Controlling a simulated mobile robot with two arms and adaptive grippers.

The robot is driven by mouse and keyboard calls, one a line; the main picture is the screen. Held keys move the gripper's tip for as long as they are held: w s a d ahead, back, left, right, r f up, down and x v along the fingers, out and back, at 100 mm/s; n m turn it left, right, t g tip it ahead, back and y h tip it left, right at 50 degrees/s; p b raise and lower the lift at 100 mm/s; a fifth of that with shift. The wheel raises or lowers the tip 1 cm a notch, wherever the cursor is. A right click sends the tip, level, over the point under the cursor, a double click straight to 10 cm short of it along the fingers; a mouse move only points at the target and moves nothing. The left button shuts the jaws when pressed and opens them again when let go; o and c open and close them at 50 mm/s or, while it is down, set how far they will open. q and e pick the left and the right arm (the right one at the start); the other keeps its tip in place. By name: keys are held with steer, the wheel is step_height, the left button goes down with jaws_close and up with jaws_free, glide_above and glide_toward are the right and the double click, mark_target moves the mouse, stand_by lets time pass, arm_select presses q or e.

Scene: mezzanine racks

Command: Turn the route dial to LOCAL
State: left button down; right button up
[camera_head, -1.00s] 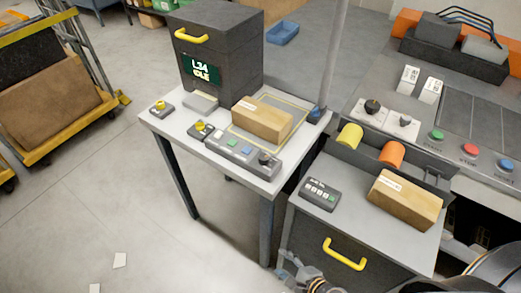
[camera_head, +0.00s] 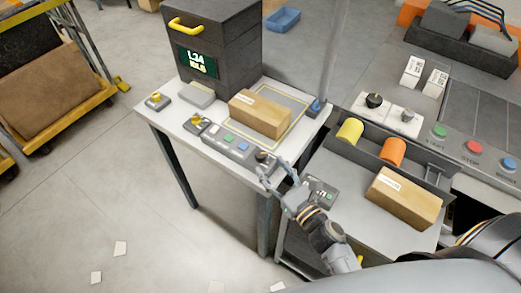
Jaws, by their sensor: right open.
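A dark round knob (camera_head: 264,157) sits at the right end of a grey control box (camera_head: 229,146) with several coloured buttons, near the front edge of the white table. Another black dial (camera_head: 374,101) stands on a light plate on the right console. Their lettering is too small to read, so I cannot tell which is the route dial. My right gripper (camera_head: 273,171) is open and empty, its fingertips close to the knob on the control box. I cannot tell whether they touch it. My left gripper is not in view.
A cardboard box (camera_head: 259,113) lies on the white table (camera_head: 172,126), before a dark cabinet with a screen. A dark keypad (camera_head: 321,193) and another box (camera_head: 404,197) lie on the lower unit at right. Green, red and blue buttons line the console.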

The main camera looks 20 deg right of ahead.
mark_target(264, 159)
steer(key=p+x, duration=0.1)
steer(key=x, duration=0.5)
steer(key=shift+w, duration=0.2)
steer(key=shift+c, duration=0.2)
jaws_close()
